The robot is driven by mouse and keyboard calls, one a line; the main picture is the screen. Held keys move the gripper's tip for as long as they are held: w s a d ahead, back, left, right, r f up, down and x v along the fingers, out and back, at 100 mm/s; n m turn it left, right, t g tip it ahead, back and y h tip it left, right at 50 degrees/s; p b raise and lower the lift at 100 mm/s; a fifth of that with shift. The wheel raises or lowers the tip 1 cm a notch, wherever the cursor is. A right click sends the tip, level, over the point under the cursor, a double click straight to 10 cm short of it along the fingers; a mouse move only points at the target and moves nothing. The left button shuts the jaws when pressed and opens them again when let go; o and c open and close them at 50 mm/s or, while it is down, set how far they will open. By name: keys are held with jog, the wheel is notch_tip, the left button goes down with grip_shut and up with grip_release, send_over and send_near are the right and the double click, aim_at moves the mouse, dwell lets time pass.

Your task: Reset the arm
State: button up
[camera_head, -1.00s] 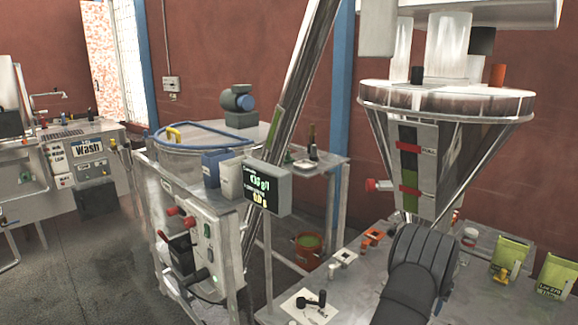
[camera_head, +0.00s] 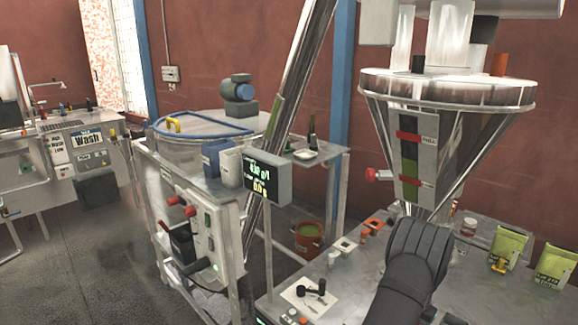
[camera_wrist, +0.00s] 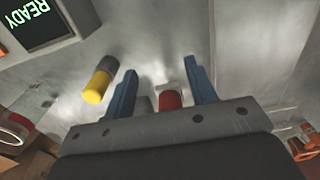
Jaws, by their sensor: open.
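My arm (camera_head: 408,265) reaches in from the bottom right in the head view, in front of the steel hopper (camera_head: 440,130). Its gripper end is hidden there behind the dark arm link. In the wrist view my gripper (camera_wrist: 160,88) shows two blue fingers spread apart, with no object held between them. A red knob (camera_wrist: 170,98) shows past the gap between the fingers, nearer the right finger. A yellow knob with a grey base (camera_wrist: 98,86) sits left of the left finger. Whether the fingers touch anything cannot be told.
A screen reading READY (camera_wrist: 45,22) is at the wrist view's upper left. In the head view, green pouches (camera_head: 507,246) stand on the bench at right. Small orange parts (camera_head: 372,226) and a white sheet with a black tool (camera_head: 310,297) lie left of my arm. A display (camera_head: 267,177) stands further left.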

jog(key=s+a, duration=1.1)
notch_tip(320, 180, up, 7)
jog(key=shift+s+a+f, duration=0.15)
jog(key=shift+s+a, duration=0.1)
